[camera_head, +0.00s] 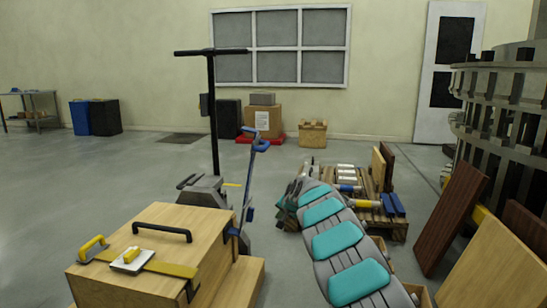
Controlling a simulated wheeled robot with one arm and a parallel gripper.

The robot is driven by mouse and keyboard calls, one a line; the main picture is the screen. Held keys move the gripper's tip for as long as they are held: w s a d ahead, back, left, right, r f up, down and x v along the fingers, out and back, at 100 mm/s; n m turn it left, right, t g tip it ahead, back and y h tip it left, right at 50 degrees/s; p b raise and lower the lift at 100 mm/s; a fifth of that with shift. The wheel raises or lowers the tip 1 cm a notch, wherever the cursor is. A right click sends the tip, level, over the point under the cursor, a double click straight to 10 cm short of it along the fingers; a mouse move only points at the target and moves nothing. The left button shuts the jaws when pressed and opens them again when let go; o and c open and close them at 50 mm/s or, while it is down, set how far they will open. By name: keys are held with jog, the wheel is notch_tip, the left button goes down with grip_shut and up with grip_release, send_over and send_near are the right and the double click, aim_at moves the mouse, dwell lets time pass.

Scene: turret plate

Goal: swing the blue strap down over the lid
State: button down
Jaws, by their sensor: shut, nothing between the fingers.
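A light wooden box with a flat wooden lid (157,222) stands at the lower left, with a black bar handle (160,232) on top. The blue strap (251,190) stands up from the box's right side, raised and leaning slightly right. It ends in a blue loop (258,142) above the lid's level and does not lie over the lid. My gripper (291,192), at the far end of my teal-padded arm, is shut and empty. In the picture it is right of the strap with a visible gap. The fingertips are small and partly hidden by my arm.
A pallet jack (212,120) stands behind the box. A loaded pallet (385,220) lies right of my gripper, with leaning boards (451,217) farther right. Left floor is open.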

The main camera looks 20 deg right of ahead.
jog(key=w+r+m+t+y+b, duration=0.2)
jog(key=w+r+m+t+y, duration=0.15)
jog(key=w+t, duration=0.25)
jog(key=s+d+r+m+t+b, duration=0.1)
jog(key=s+d+r+m+t, duration=0.25)
jog(key=r, duration=0.25)
jog(key=s+d+r+m+t, duration=0.2)
jog(key=d+r, duration=0.2)
jog(key=r, duration=0.3)
jog(key=a+p+x, duration=0.1)
jog(key=a+x, duration=0.1)
jog(key=x, duration=1.1)
jog(key=shift+s+a+r+p, duration=0.2)
jog(key=shift+a+p, duration=0.1)
jog(key=shift+a, duration=0.1)
jog(key=shift+w, duration=0.1)
